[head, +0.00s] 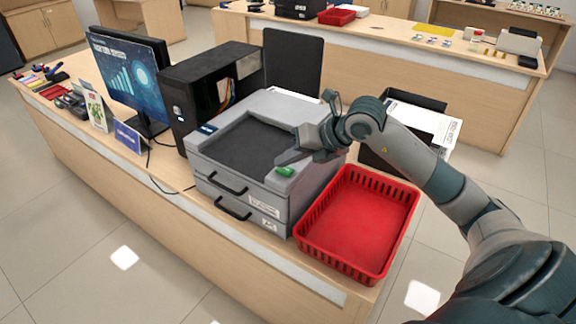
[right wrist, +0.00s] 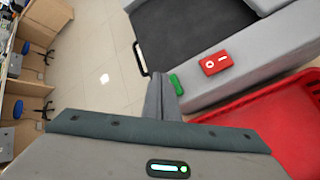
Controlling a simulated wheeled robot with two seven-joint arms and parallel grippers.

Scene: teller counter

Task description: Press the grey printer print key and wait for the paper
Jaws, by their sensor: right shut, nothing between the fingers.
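The grey printer (head: 222,172) stands on the counter, with a dark recessed top and two black-handled drawers in front. Its green key (head: 285,171) is at the front right corner of the top. The key also shows in the right wrist view (right wrist: 175,83), next to a red rocker switch (right wrist: 215,63) marked O and I. My right gripper (head: 281,159) is shut and empty, its fingertips close to the green key. I cannot tell whether they touch. In the head view the gripper hides the red switch. No sheet lies in the dark recess. My left gripper is out of view.
An empty red basket (head: 362,226) stands right of the printer. A black computer case (head: 188,108) and monitor (head: 130,75) stand to its left. A dark upright panel (head: 293,60) is behind it. A dark tray with white printed paper (head: 432,122) is at the right.

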